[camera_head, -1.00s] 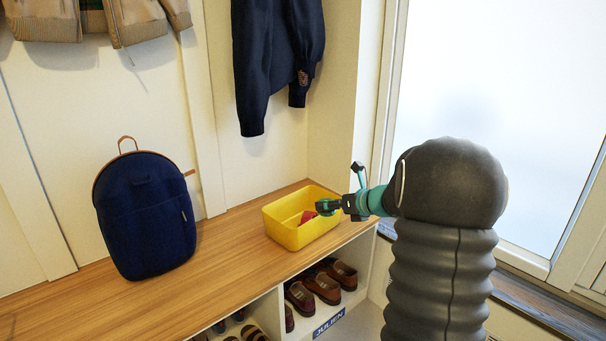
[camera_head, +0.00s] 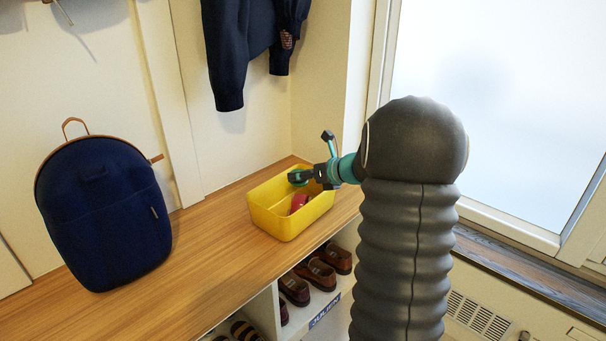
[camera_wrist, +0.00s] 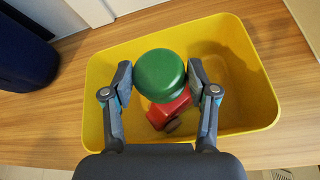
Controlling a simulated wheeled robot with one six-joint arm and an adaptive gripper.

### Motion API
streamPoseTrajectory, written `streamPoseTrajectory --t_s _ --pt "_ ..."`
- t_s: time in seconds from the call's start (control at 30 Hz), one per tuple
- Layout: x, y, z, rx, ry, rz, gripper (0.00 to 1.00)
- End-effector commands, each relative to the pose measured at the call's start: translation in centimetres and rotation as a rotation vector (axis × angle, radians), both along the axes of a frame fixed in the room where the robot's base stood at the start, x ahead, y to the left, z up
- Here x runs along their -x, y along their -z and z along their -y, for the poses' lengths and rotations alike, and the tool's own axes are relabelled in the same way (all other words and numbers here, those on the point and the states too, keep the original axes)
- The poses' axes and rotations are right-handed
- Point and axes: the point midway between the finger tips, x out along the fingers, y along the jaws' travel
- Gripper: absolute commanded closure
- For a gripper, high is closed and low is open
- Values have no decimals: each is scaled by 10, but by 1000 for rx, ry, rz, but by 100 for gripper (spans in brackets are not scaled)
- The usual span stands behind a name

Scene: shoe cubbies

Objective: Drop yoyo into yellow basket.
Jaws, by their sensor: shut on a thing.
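The yoyo (camera_wrist: 160,74) is round and green, and it sits between the two fingers of my gripper (camera_wrist: 162,86) in the wrist view. My gripper is shut on it and also shows in the head view (camera_head: 297,178), over the yellow basket (camera_head: 283,221). The basket (camera_wrist: 99,116) surrounds the yoyo and the fingertips in the wrist view. A red toy (camera_wrist: 169,108) with dark round parts lies in the basket, partly hidden by the yoyo. In the head view the yoyo is hard to make out at the fingers.
A dark blue backpack (camera_head: 105,215) stands on the wooden bench (camera_head: 205,262) left of the basket. A dark jacket (camera_head: 245,45) hangs behind. Brown shoes (camera_head: 317,273) fill the cubby below. The bench between backpack and basket is clear.

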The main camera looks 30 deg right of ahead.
Motion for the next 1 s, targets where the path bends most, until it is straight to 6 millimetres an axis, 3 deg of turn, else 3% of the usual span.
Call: streamPoseTrajectory --t_s 0.03,0.17,0.5,0.53,0.63,1.0 --pt "0 11 1 0 1 0 76" --pt "0 20 1 0 2 -1 76" --pt "0 21 1 0 2 0 76" --pt "0 21 1 -1 2 0 34" --pt "0 21 1 -1 2 0 12" --pt "2 20 2 0 2 0 12"
